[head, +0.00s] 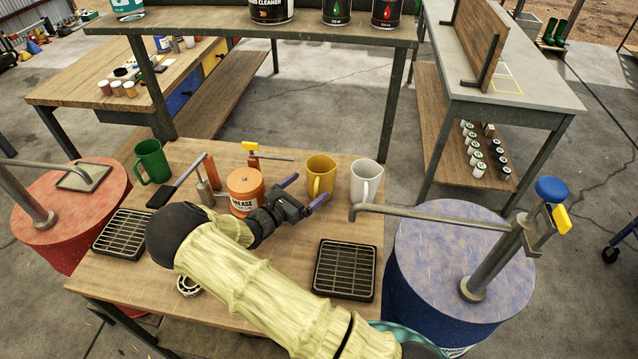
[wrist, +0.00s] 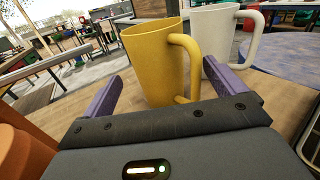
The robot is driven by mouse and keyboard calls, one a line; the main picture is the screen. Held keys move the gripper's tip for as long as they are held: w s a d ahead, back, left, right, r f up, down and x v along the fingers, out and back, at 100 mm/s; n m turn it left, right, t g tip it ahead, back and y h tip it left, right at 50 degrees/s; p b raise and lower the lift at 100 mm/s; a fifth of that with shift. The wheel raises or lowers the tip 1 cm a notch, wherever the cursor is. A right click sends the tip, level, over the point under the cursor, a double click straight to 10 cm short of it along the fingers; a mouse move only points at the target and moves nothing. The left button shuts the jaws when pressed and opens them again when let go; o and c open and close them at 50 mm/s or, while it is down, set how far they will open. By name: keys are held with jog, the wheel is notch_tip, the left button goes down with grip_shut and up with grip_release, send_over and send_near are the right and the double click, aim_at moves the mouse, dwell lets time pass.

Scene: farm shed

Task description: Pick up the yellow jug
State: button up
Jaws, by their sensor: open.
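The yellow jug (head: 321,176) stands upright at the back of the wooden table (head: 230,290), between an orange grease tub and a white jug. In the wrist view the yellow jug (wrist: 156,60) is straight ahead, with its handle to the right. My gripper (head: 303,191) has purple fingers and is open and empty. It is in front of the jug, a little to its left in the head view. In the wrist view the spread fingers (wrist: 162,85) point towards the jug, which shows between them. I cannot tell how far the jug reaches between the fingertips.
The white jug (head: 365,181) stands close to the right of the yellow one. The orange grease tub (head: 245,190) is left of my gripper. A green jug (head: 152,162) stands at the back left. Black grates (head: 345,270) lie on the table. A blue drum (head: 450,255) stands right.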

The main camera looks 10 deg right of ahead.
aim_at(311, 182)
jog(key=p+x, duration=0.1)
jog(key=x, duration=0.4)
jog(key=shift+w+a+r+p, duration=0.1)
jog(key=shift+w+a+p, duration=0.05)
jog(key=shift+p, duration=0.15)
jog(key=c, duration=1)
